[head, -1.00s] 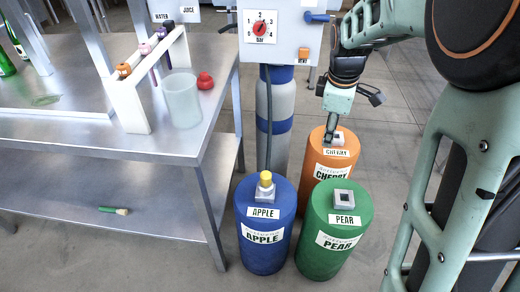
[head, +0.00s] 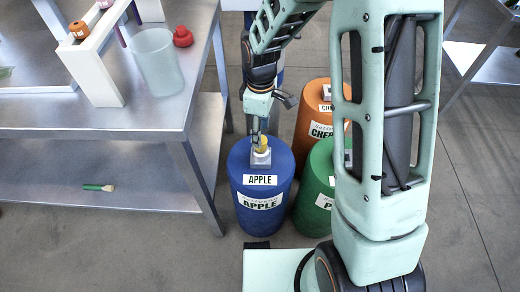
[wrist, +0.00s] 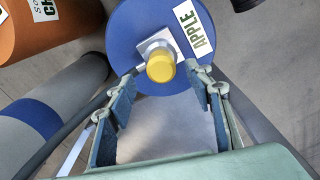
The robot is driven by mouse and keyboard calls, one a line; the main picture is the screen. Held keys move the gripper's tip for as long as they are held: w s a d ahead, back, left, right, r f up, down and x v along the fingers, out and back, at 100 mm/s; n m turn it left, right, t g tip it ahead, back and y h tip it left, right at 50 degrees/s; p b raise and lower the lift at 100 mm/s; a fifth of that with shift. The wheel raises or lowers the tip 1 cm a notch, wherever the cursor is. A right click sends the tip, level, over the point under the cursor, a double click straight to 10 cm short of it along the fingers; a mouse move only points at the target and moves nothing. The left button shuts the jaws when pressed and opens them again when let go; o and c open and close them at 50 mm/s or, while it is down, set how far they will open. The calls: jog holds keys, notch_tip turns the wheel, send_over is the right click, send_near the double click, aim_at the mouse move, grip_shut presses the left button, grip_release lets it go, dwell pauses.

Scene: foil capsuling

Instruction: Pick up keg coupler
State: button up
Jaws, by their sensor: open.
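The keg coupler (head: 262,148), with a yellow top, sits upright on the grey square fitting of the blue apple keg (head: 264,205). In the wrist view the coupler's round yellow cap (wrist: 160,66) shows from above, with a metal stub beside it. My gripper (head: 257,132) is open and empty, just above the coupler. In the wrist view its two blue-padded fingers (wrist: 165,84) are spread to either side, with the yellow cap between and slightly beyond their tips. I cannot tell whether they touch it.
The orange cherry keg (head: 312,115) and green pear keg (head: 313,190) stand right of the apple keg, partly hidden by my arm. A steel table (head: 190,75) is at left, with a cup (head: 157,62) and red object (head: 182,36) on it. A brush (head: 97,187) lies on its lower shelf.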

notch_tip(320, 180, down, 6)
jog(key=shift+s+r+b, duration=0.1)
jog(key=shift+b, duration=0.7)
jog(key=shift+c, duration=0.3)
grip_shut()
